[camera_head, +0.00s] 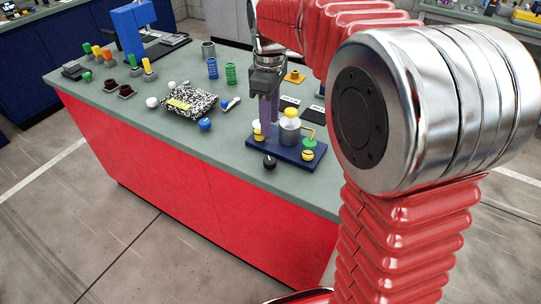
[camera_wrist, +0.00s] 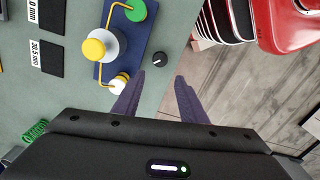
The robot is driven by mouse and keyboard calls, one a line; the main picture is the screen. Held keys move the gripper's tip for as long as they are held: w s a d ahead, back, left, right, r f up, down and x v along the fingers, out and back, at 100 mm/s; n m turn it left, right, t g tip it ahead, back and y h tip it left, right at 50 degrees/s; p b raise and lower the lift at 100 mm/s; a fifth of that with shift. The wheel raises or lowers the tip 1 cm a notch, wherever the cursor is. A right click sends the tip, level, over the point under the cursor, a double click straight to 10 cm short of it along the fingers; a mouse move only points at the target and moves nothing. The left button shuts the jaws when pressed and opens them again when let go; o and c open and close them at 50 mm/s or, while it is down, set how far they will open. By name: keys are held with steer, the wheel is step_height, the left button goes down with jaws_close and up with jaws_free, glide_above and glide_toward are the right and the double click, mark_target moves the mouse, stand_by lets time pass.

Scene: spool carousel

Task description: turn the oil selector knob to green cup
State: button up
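The black selector knob (camera_head: 270,162) is at the front edge of the oil stand's dark blue base (camera_head: 295,152). In the wrist view the knob (camera_wrist: 160,59) carries a small pale mark; which way it points is hard to tell. A silver can with a yellow top (camera_head: 289,130) stands on the base. A yellow pipe runs from it to the green cup (camera_head: 309,143), also in the wrist view (camera_wrist: 137,10). Another pipe runs to a white cup (camera_wrist: 120,84). My gripper (camera_wrist: 158,75) is open and empty; the knob shows just beyond the gap between its purple fingertips.
A yellow piece (camera_head: 307,155) sits at the base's front right. Dark labelled plates (camera_head: 289,102) lie behind the stand. Left of it are a speckled block (camera_head: 188,102), a blue ball (camera_head: 205,125) and green and blue coils (camera_head: 231,73). The bench's front edge is close to the knob.

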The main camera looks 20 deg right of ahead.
mark_target(270, 160)
steer(key=shift+f, duration=0.1)
step_height(270, 160, down, 14)
steer(key=shift+r, duration=0.2)
stand_by(0.4)
steer(key=shift+c, duration=0.2)
steer(key=c, duration=0.7)
